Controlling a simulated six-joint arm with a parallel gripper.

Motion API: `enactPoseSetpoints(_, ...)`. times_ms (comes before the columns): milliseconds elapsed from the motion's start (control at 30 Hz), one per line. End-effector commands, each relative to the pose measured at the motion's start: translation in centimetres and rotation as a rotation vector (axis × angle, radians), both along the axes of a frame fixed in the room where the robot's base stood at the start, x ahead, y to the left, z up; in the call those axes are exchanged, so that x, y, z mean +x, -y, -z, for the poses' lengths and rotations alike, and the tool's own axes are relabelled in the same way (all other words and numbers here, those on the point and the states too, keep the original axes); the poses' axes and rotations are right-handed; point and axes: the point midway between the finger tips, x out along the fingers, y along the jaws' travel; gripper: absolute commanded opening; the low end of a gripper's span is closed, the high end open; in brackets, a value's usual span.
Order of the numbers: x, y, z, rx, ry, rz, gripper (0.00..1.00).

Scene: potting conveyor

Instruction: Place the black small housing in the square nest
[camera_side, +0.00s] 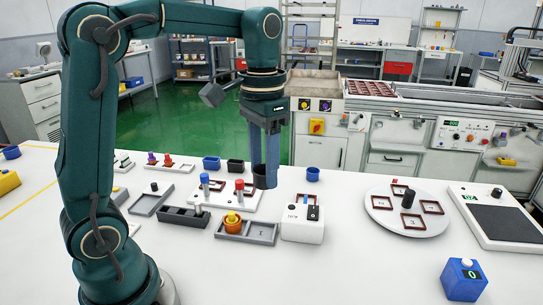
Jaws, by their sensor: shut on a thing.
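My gripper (264,170) points down over the middle of the white table. It is shut on a small dark cup-like thing, which I take for the black small housing (259,178). The right finger partly hides it, and it appears to hang just above the table, behind the white block with red and blue pegs. Another black cup (235,166) stands to the left. I cannot tell which place is the square nest. Brown square frames (431,207) lie on a round white plate to the right, and a grey tray (262,233) has a square-looking empty compartment.
The white peg block (212,200), a black tray (177,217) and a white box (302,228) crowd the table near my gripper. A black post rises from the round plate (408,228). The front right table is clear around a blue box (463,281).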

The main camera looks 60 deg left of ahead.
Motion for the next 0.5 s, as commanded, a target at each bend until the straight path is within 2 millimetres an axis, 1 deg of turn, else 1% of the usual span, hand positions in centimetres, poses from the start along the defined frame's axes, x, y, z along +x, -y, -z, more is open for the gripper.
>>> enactPoseSetpoints(133,2.4,-1.5,-0.5,0.000,-0.001,-0.018,0.00)
enactPoseSetpoints(267,4.7,-3.9,-0.3,-0.001,-0.003,-0.064,0.00)
enactPoseSetpoints(400,6.7,-7.1,0.4,-0.001,-0.004,-0.126,0.00)
enactPoseSetpoints(500,7.7,-9.5,1.3,-0.002,-0.004,-0.173,0.00)
